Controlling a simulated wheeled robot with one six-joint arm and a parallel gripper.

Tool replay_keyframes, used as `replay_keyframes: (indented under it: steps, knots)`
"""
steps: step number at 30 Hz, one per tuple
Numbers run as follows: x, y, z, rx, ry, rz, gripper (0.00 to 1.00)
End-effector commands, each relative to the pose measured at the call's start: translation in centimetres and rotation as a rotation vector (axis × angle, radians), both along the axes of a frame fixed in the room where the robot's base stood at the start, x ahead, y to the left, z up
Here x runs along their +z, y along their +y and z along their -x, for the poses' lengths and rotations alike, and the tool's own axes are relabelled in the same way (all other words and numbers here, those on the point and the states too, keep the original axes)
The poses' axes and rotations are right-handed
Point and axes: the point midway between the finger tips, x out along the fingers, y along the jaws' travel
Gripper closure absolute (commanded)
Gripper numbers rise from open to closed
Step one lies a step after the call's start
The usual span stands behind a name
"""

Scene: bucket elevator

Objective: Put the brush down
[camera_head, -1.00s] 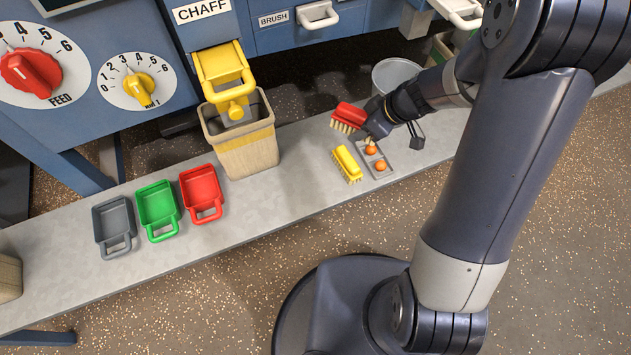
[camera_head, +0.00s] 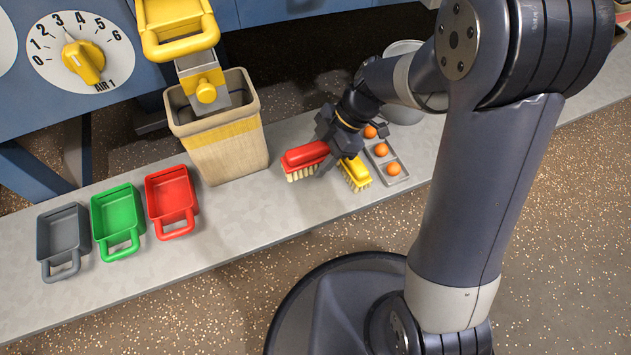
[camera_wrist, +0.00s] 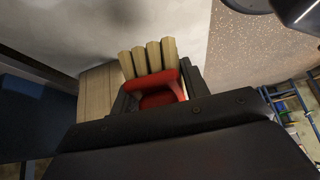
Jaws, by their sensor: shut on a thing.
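A red brush (camera_head: 305,158) with pale bristles is in my gripper (camera_head: 328,150). My gripper is shut on the red brush, which also shows between the fingers in the wrist view (camera_wrist: 160,88), its bristles toward the top of that picture. In the head view the bristles point down, low over the bench or at its top; I cannot tell whether they touch. A yellow brush (camera_head: 355,173) lies on the bench (camera_head: 290,215) just right of the red one, partly hidden by my gripper.
A grey tray (camera_head: 395,168) with orange balls lies right of the yellow brush. A tan bin (camera_head: 228,155) stands to the left under a yellow-handled chute. Red (camera_head: 170,200), green (camera_head: 117,220) and grey (camera_head: 63,240) scoops sit farther left. The bench between bin and brushes is clear.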

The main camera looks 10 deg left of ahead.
Motion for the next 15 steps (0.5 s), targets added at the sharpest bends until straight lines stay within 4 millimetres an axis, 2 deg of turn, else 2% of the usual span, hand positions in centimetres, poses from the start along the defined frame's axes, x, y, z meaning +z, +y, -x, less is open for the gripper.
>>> replay_keyframes:
  steps: [1,4,11,15]
  knots:
    - [-1.4,0.0,0.1,-0.001,0.006,0.001,0.93]
    - [-3.4,0.0,0.1,-0.002,0.005,0.002,0.93]
    - [-5.8,0.0,0.1,-0.003,0.004,0.001,0.93]
    - [-8.0,-0.1,0.1,-0.003,0.004,0.002,0.93]
